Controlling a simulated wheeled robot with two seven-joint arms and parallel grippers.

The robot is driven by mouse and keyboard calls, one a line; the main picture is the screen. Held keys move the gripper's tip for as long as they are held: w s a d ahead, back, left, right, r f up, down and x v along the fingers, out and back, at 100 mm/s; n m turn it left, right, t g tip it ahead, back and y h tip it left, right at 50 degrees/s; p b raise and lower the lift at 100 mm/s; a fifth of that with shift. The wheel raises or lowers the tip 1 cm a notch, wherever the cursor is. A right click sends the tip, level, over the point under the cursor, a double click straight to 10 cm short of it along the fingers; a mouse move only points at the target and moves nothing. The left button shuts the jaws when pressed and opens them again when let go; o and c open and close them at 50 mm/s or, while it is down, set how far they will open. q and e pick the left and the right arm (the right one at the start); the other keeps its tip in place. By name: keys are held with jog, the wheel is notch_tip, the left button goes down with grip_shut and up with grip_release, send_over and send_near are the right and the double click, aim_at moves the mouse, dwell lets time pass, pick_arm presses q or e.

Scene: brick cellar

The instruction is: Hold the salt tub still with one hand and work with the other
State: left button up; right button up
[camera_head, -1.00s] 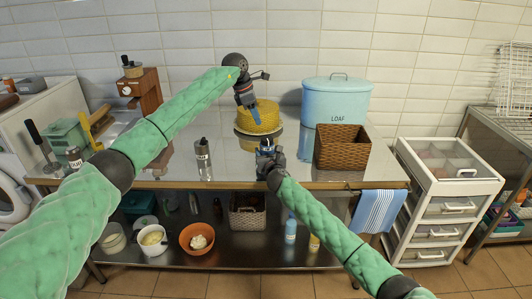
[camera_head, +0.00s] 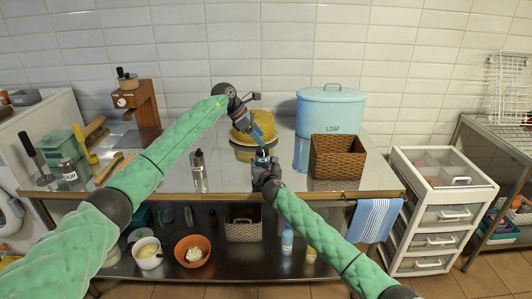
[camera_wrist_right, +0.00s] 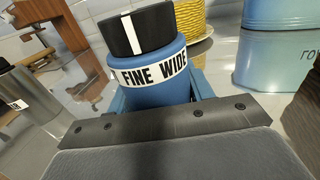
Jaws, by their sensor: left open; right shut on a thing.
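The salt tub (camera_wrist_right: 160,75) is blue with a black cap that has a white stripe, and its white band reads "FINE WIDE" in the right wrist view. In the head view the tub (camera_head: 262,159) is small and partly hidden by my grippers near the table's front edge. My right gripper (camera_head: 265,168) is shut around its body, and the tub stands upright.
A yellow ribbed stack (camera_head: 259,125) stands behind the tub. A brown wicker basket (camera_head: 338,158) and a pale blue LOAF bin (camera_head: 330,108) stand to the right.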

aim_at(267, 149)
pick_arm(q)
jog(key=shift+s+d+f+h, duration=0.2)
jog(key=shift+f+h, duration=0.35)
jog(key=shift+h, duration=0.05)
jog(key=shift+s+d+f+h, duration=0.15)
jog(key=shift+s+f+h, duration=0.05)
jog(key=shift+f+h, duration=0.35)
jog(key=a+f+n+t+h, duration=0.3)
jog(key=a+f+t+h, duration=0.35)
jog(key=a, duration=0.25)
jog(key=shift+g+h, duration=0.4)
jog(key=shift+g, duration=0.05)
jog(key=x, duration=1.1)
jog(key=shift+s+d+r, duration=0.2)
jog(key=shift+d+r, duration=0.2)
jog(key=shift+d, duration=0.1)
jog(key=shift+c, duration=0.3)
jog(key=c, duration=0.9)
